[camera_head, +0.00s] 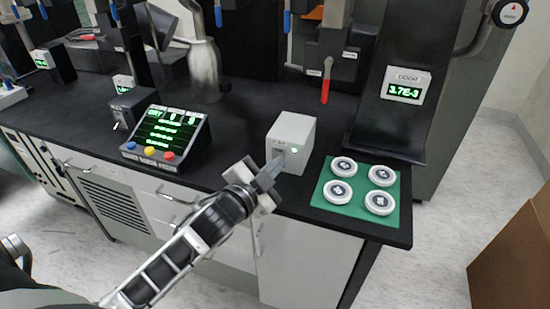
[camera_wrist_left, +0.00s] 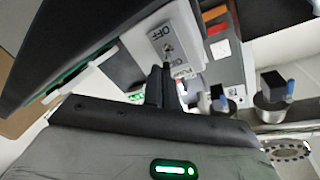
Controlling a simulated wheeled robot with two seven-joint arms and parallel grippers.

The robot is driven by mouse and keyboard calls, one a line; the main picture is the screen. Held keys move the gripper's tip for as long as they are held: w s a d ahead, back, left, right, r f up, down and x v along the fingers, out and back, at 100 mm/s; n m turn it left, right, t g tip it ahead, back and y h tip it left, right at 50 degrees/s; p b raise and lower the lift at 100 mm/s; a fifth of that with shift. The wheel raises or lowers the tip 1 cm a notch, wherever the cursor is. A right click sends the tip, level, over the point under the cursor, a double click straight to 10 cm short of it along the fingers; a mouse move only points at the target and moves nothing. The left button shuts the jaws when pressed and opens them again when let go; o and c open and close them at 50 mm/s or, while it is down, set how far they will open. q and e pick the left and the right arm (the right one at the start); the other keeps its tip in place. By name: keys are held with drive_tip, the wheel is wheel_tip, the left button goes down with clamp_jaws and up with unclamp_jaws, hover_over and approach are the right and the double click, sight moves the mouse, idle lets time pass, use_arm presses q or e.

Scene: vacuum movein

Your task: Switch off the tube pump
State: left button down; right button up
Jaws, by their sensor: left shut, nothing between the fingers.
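A small white switch box (camera_head: 296,132) stands near the front edge of the black bench. A small green light (camera_head: 294,150) is lit on its front. In the left wrist view the switch box (camera_wrist_left: 163,40) shows a panel with a toggle switch (camera_wrist_left: 168,48), the word OFF, and another label partly hidden by my fingers. My left gripper (camera_head: 270,172) is shut and empty, its fingertips right at the front of the box. In the left wrist view the left gripper (camera_wrist_left: 165,72) points at the panel just by the toggle; I cannot tell whether it touches.
A green mat (camera_head: 335,206) with several round white discs lies right of the box. A display console (camera_head: 168,137) with coloured buttons stands to the left. A red-handled lever (camera_head: 326,80) hangs behind. A brown box (camera_head: 515,260) stands on the floor.

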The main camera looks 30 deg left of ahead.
use_arm(q)
drive_tip(key=shift+f, duration=0.25)
drive_tip(key=shift+s+f, duration=0.1)
drive_tip(key=shift+f, duration=0.2)
drive_tip(key=shift+s, duration=0.1)
drive_tip(key=shift+s, duration=0.4)
drive_tip(key=s+a+r+b, duration=0.1)
drive_tip(key=s, duration=1.4)
drive_tip(key=shift+a, duration=0.15)
drive_tip(key=shift+f, duration=0.1)
drive_tip(key=s+d+f+n+g, duration=0.1)
drive_tip(key=d+f+n+g, duration=0.2)
drive_tip(key=d+f, duration=0.3)
drive_tip(key=s+d+f+n+g+h, duration=0.1)
drive_tip(key=d+f+n+g, duration=0.2)
drive_tip(key=f, duration=0.8)
drive_tip(key=d+g, duration=0.1)
drive_tip(key=d, duration=0.1)
drive_tip(key=shift+s+d+f+n+h, duration=0.25)
drive_tip(key=shift+d+f+n+h, duration=0.05)
drive_tip(key=shift+d+f+n, duration=0.1)
